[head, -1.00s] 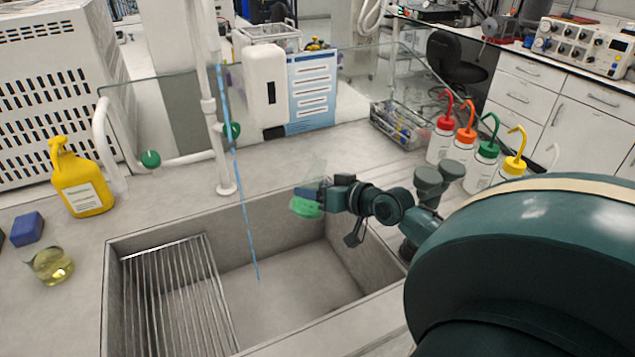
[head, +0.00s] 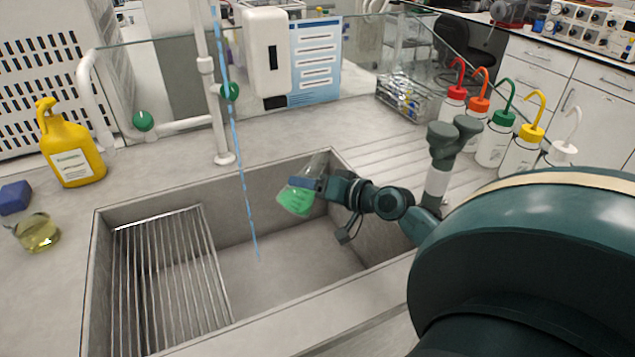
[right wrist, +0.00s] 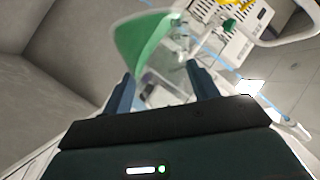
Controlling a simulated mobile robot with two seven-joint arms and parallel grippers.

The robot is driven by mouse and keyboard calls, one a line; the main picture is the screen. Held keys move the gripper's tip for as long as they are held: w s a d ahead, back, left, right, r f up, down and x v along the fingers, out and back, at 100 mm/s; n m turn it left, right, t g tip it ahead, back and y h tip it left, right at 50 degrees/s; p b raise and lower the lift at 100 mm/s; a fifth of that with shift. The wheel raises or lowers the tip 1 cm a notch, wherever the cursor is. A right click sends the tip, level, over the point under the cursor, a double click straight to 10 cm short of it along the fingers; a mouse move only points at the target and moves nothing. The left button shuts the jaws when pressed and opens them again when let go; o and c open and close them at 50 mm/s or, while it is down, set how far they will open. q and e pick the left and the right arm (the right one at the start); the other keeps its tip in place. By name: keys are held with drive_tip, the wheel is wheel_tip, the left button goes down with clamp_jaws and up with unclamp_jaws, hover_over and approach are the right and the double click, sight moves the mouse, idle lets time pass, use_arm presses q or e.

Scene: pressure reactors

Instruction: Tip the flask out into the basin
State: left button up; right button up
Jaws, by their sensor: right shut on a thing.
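The flask (head: 295,201) is clear glass with green liquid in its wide end. It is tilted in the head view, with its neck toward the upper right and the liquid at the lower left. My right gripper (head: 312,184) is shut on it, over the back right part of the basin. In the right wrist view the green liquid (right wrist: 145,45) shows just beyond the fingers (right wrist: 163,88). The basin (head: 290,252) is a grey sink set in the bench, with no green liquid visible in it. My left gripper is not in view.
A metal rack (head: 170,270) lies in the basin's left part. A yellow jug (head: 72,150), a blue block (head: 14,197) and a beaker of yellow liquid (head: 38,232) stand left. Wash bottles (head: 497,142) stand right.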

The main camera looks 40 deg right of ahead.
sight(295, 195)
drive_tip(key=shift+a+f+m+y+b, duration=0.4)
drive_tip(key=shift+a+f+m+b, duration=0.3)
drive_tip(key=shift+a, duration=0.3)
drive_tip(key=shift+a+r+m+t+p, duration=0.3)
drive_tip(key=shift+r+m+t+p, duration=0.1)
drive_tip(key=shift+m, duration=0.1)
drive_tip(key=a+m, duration=0.1)
drive_tip(key=r+m+y, duration=0.1)
drive_tip(key=shift+a+r+m+t+p, duration=0.2)
drive_tip(key=shift+a+m+t+p, duration=0.15)
drive_tip(key=shift+a+m+t, duration=0.05)
drive_tip(key=shift+r+m, duration=0.3)
drive_tip(key=shift+m, duration=0.2)
wheel_tip(295, 195, up, 2)
drive_tip(key=m+t, duration=0.1)
drive_tip(key=m, duration=0.2)
drive_tip(key=shift+r+y, duration=0.1)
drive_tip(key=shift+y, duration=0.3)
drive_tip(key=shift+d+r+m+t+p, duration=0.1)
drive_tip(key=shift+r+m+t+p, duration=0.35)
drive_tip(key=shift+m, duration=0.75)
drive_tip(key=shift+r+m+t, duration=0.25)
drive_tip(key=shift+r+m, duration=0.05)
drive_tip(key=shift+r, duration=0.15)
drive_tip(key=shift+f, duration=0.1)
